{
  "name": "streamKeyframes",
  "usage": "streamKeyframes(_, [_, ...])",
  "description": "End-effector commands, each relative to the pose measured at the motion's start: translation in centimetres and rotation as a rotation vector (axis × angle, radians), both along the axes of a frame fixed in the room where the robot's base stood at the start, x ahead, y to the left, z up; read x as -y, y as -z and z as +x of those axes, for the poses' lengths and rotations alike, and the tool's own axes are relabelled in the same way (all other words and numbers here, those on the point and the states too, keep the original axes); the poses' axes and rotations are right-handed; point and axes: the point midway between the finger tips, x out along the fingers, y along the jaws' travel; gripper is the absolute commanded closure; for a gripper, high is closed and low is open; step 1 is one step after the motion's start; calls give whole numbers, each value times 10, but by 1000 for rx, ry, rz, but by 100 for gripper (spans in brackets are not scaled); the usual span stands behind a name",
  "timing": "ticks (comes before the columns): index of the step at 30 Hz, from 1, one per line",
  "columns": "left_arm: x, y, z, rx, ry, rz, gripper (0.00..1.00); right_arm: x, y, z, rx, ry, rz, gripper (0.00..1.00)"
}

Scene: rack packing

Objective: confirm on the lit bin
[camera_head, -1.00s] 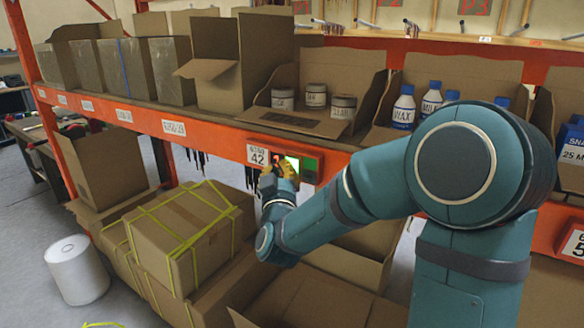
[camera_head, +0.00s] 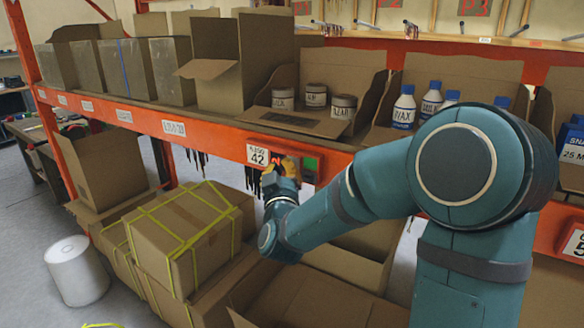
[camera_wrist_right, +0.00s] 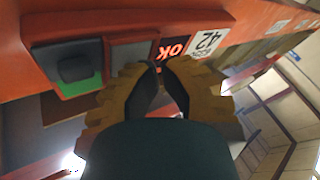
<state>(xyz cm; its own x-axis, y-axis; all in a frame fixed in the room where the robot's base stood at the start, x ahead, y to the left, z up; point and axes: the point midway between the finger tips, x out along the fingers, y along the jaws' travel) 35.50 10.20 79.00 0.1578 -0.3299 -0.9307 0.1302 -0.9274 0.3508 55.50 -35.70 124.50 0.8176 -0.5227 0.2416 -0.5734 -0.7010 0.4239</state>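The red pick module (camera_head: 314,157) sits on the orange shelf beam beside the white label 42 (camera_head: 258,155), under an open cardboard bin (camera_head: 293,122) with several jars. In the right wrist view the module (camera_wrist_right: 100,25) appears inverted. Its display (camera_wrist_right: 172,50) reads OK in red. Beside it are an unlit grey square button (camera_wrist_right: 130,52) and a dark knob on a green plate (camera_wrist_right: 82,86). My right gripper (camera_wrist_right: 160,68) has its yellow-and-black fingertips together just in front of the display; contact cannot be told. It also shows in the head view (camera_head: 278,168). My left gripper is out of view.
Strapped cardboard boxes (camera_head: 180,220) and open cartons (camera_head: 310,300) stand below the beam. Bins of white bottles with blue caps (camera_head: 404,108) are to the right on the shelf. A white roll (camera_head: 77,270) stands on the floor at left.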

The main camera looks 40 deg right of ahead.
Motion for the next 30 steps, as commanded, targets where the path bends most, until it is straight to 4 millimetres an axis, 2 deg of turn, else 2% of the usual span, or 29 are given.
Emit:
streamKeyframes(7, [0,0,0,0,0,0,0,0,0,0,0,1,0,100])
streamKeyframes(18, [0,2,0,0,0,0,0,-15,0,-6,0,1,0,100])
streamKeyframes(30, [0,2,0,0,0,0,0,-19,0,-8,0,-1,1,100])
